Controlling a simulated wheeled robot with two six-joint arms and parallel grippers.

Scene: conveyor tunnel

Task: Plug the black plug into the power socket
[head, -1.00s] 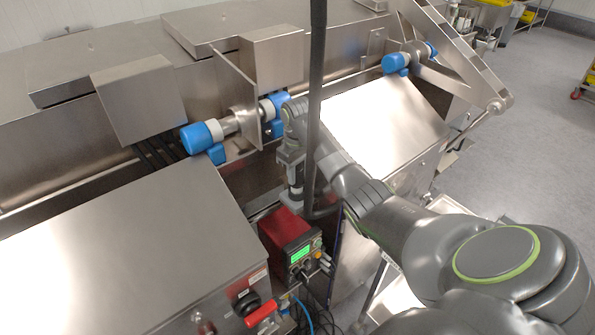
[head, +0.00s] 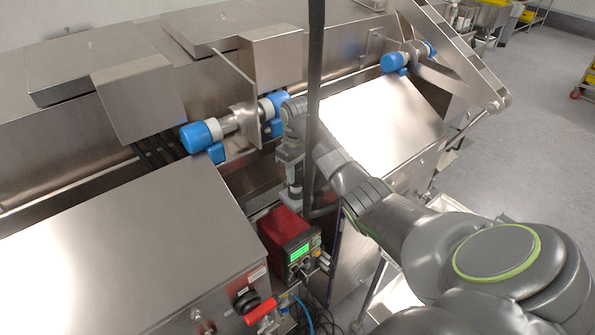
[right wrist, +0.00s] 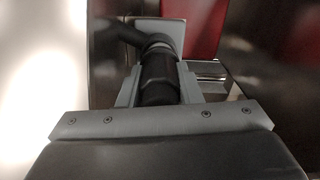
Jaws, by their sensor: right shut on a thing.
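My right gripper (head: 290,200) points down beside the back of the red box, and in the right wrist view (right wrist: 158,92) its grey jaws are shut on the black plug (right wrist: 157,72). The plug is a ribbed black cylinder with a grey collar at its far end. A thick black cable (head: 315,100) hangs from above in the head view and curves near the gripper. A grey square plate (right wrist: 176,30) lies just beyond the plug; I cannot tell whether it is the power socket or whether the plug touches it. My left gripper is not in view.
The red box (head: 284,229) with a green display stands close below the gripper. A steel cabinet (head: 130,250) with a black knob and red handle (head: 261,311) is at left. Steel conveyor housings with blue-capped rollers (head: 200,136) lie behind. Loose cables lie below the box.

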